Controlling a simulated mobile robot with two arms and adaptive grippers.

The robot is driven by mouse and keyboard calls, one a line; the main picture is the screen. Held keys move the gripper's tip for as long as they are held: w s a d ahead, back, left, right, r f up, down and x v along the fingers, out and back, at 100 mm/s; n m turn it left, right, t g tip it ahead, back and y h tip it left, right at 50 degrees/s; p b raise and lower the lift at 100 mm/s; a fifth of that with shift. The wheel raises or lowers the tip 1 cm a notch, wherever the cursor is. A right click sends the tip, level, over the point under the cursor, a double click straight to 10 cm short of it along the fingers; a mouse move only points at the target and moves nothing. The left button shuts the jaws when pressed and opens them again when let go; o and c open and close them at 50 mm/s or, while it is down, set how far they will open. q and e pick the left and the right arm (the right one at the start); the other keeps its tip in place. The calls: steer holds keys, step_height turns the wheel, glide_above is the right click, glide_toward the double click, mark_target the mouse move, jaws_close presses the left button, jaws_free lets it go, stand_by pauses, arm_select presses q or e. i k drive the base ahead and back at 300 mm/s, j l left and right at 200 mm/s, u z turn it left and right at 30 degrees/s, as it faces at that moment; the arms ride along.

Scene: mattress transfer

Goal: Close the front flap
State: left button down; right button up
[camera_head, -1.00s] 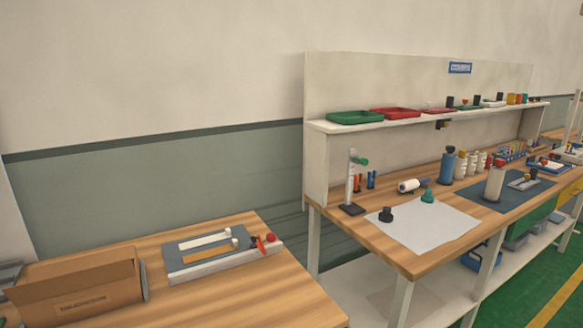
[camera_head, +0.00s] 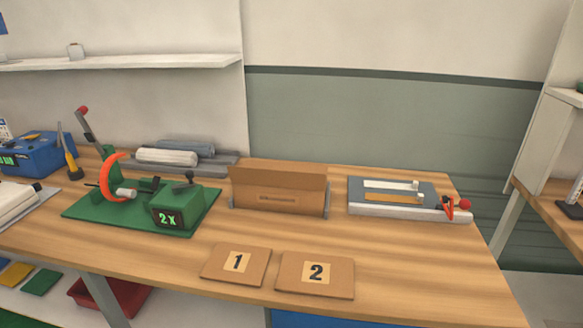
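A brown cardboard box (camera_head: 278,200) stands on the wooden table, towards its back. A raised cardboard panel (camera_head: 278,178) shows along its upper part, above a front face with a printed label. Grey pieces stand at its lower left and right ends. I cannot tell from here which flaps are folded and which stand up. Neither of my grippers is in view.
A green machine (camera_head: 145,205) stands left, a grey-white cutting board device (camera_head: 405,198) right.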

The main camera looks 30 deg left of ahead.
mark_target(257, 177)
steer(key=u, duration=1.1)
